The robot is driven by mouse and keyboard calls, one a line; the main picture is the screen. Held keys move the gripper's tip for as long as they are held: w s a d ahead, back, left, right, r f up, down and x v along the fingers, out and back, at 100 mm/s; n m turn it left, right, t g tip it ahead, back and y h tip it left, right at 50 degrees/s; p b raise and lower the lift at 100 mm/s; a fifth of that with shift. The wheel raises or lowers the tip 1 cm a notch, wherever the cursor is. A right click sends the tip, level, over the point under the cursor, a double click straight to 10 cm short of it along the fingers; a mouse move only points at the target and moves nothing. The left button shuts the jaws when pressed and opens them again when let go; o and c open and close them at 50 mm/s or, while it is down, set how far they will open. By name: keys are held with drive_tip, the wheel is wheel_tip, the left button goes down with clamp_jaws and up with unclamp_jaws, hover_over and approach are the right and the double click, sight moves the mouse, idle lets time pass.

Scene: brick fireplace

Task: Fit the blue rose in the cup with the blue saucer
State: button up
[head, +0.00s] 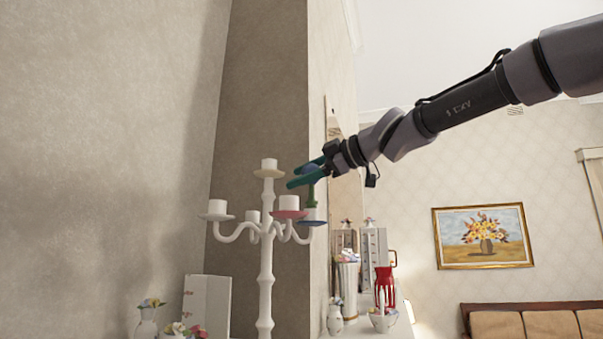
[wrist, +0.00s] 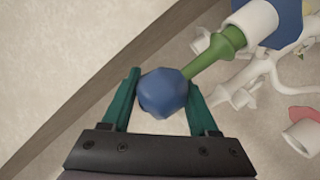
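The blue rose (wrist: 162,93) sits between the green fingers of my gripper (wrist: 161,84) in the wrist view, with both fingers close against the bloom. Its green stem (wrist: 212,53) runs to the mouth of a white cup (wrist: 251,20) on a blue saucer (wrist: 282,32). In the head view, my gripper (head: 303,173) is above this cup (head: 311,213) and the blue saucer (head: 312,223), on the candelabra's right arm. The green stem (head: 311,194) hangs upright from the gripper down to the cup. I cannot tell how far its end is inside.
The white candelabra (head: 265,280) has other cups, including one on a pink saucer (head: 289,214) beside the blue one and a top cup on a yellow saucer (head: 269,174). A wall corner stands close behind.

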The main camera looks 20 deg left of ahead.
drive_tip(key=o, duration=0.4)
drive_tip(key=shift+d, duration=0.1)
drive_tip(key=v, duration=1)
drive_tip(key=shift+d+r, duration=0.15)
drive_tip(key=shift+d, duration=0.15)
